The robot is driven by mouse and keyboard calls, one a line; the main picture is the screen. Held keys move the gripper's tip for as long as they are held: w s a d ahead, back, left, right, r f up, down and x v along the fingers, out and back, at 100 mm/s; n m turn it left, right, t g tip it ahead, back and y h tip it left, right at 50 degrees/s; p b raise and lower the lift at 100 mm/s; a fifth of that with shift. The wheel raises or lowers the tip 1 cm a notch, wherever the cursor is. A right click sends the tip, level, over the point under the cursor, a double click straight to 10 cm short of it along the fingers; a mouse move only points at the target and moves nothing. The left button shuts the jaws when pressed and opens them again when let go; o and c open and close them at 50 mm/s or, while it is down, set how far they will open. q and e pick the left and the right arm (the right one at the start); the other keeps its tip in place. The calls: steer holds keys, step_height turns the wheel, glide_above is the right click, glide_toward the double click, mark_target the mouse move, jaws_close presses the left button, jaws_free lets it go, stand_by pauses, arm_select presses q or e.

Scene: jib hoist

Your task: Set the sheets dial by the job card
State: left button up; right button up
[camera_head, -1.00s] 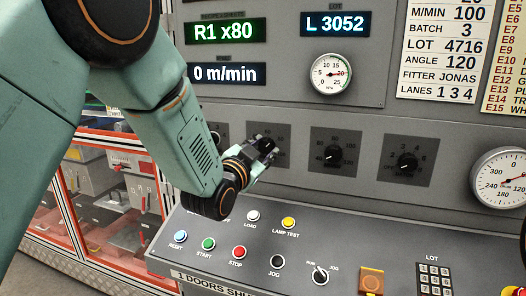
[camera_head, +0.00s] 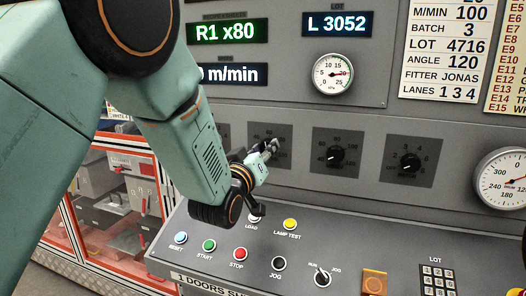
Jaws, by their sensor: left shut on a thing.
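My left gripper (camera_head: 272,147) reaches in from the left and is shut on the knob of a dial whose dark square plate (camera_head: 286,134) carries numbers. The gripper hides the knob and its pointer. To its right are a second dial (camera_head: 336,155) and a third dial (camera_head: 410,161), both with black knobs. The dials' name labels are too small to read. The job card (camera_head: 445,50) at the upper right shows M/MIN 100, BATCH 3, LOT 4716, ANGLE 120, FITTER JONAS and LANES 1 3 4. Its top line is cut off. My right gripper is not in view.
Displays above read R1 x80 (camera_head: 228,31) and L 3052 (camera_head: 337,24). A round gauge (camera_head: 503,181) is at right.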

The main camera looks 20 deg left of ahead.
arm_select(q)
steer(key=n, duration=0.7)
steer(key=n+y+p, duration=0.1)
steer(key=n, duration=0.7)
steer(key=n+g+y+p, duration=0.1)
steer(key=n, duration=0.6)
steer(key=shift+d+f+n, duration=0.15)
steer(key=shift+f+n, duration=0.1)
steer(key=shift+n, duration=0.35)
steer(key=shift+r, duration=0.1)
steer(key=o, duration=1.2)
steer(key=shift+w+d, duration=0.1)
steer(key=shift+r, duration=0.15)
